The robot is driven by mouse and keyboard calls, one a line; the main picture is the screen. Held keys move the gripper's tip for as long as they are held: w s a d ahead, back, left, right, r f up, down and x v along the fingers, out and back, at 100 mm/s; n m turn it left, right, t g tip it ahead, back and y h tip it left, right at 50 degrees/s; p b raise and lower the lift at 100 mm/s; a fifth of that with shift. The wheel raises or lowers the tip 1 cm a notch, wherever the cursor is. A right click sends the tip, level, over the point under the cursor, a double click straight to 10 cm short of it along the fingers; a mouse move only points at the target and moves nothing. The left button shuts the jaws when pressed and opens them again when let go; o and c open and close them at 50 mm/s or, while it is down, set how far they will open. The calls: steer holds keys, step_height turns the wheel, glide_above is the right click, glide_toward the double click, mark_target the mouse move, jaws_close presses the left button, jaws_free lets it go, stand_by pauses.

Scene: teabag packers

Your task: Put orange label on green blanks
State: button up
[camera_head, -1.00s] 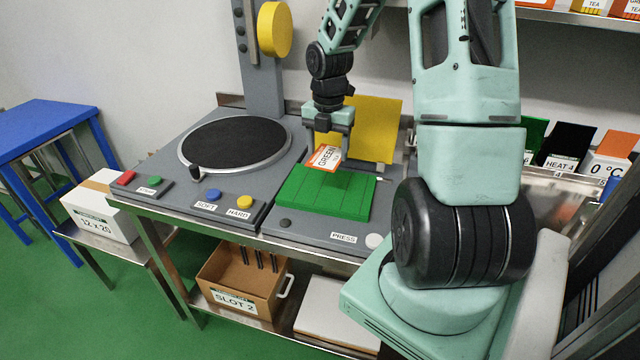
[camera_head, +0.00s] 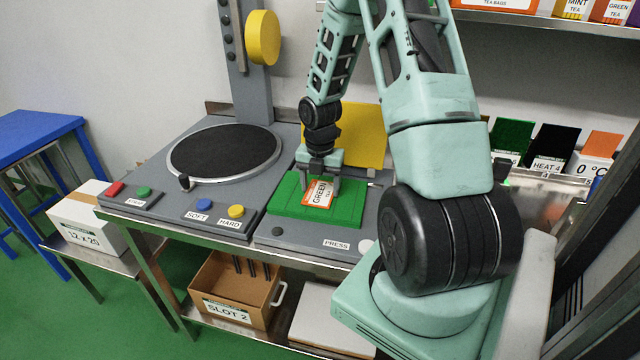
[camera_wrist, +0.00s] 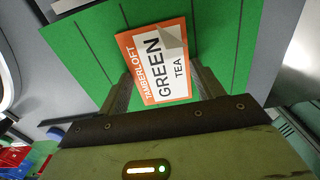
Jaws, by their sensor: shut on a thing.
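The orange label (camera_head: 318,193), with a white band reading "GREEN TEA", is between the fingers of my gripper (camera_head: 320,186). It also shows in the wrist view (camera_wrist: 158,68), with one corner looking folded or peeled. My gripper is shut on it. The green blanks (camera_head: 345,212) lie as a flat striped sheet on the press bed, and they fill much of the wrist view (camera_wrist: 215,35). The label is over the middle of the blanks, turned at a slant to their lines. Whether it touches them I cannot tell.
A yellow plate (camera_head: 362,130) stands behind the blanks. A turntable (camera_head: 225,150) is at left, with blue and yellow buttons in front. The press label (camera_head: 337,245) and a white button are at the front edge. Upright cards (camera_head: 556,143) stand at right.

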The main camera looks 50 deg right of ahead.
steer(key=shift+f, duration=0.1)
steer(key=o, duration=0.9)
